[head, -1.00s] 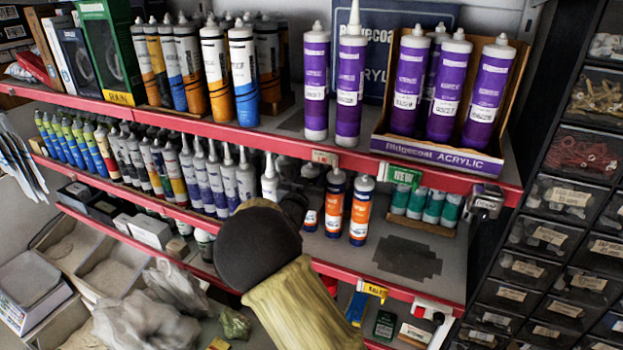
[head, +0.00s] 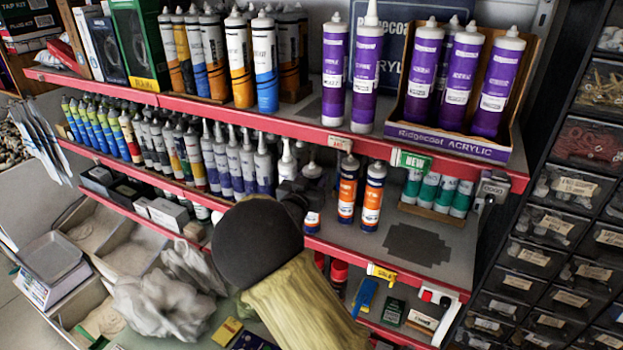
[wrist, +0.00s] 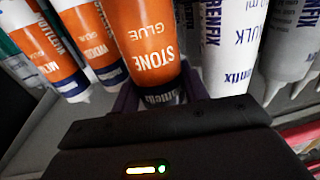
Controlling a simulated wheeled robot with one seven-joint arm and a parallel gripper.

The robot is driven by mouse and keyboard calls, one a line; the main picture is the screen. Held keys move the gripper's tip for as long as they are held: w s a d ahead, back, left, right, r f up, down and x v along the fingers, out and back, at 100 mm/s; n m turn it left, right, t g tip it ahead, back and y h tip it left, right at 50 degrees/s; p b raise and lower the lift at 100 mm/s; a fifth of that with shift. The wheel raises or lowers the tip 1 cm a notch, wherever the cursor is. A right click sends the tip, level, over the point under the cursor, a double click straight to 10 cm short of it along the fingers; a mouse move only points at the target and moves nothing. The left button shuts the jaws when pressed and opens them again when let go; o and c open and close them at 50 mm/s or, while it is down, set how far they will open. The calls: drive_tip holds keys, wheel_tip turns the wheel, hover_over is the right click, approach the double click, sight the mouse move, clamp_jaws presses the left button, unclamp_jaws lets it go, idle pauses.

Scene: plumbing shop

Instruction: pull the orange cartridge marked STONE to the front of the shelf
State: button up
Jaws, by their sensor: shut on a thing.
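The orange cartridge marked STONE (wrist: 152,45) fills the middle of the wrist view, with its lettering upside down. My gripper (wrist: 158,88) is shut on it, one finger on each side. In the head view, my gripper (head: 296,192) is at the lower shelf, and my dark wrist hides much of it.
White and purple cartridges (head: 233,165) stand close on the left. Green-teal cartridges (head: 437,192) are at the right, under a green NEW tag (head: 411,160). The upper shelf's red edge (head: 270,124) runs above my gripper. A bare dark patch (head: 418,244) lies on the right.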

drive_tip(key=o, duration=1.4)
drive_tip(key=shift+w+d, duration=0.1)
drive_tip(key=shift+d, duration=0.1)
drive_tip(key=shift+c, duration=0.2)
drive_tip(key=b+v, duration=0.5)
drive_tip(key=v, duration=1.2)
drive_tip(key=shift+a, duration=0.1)
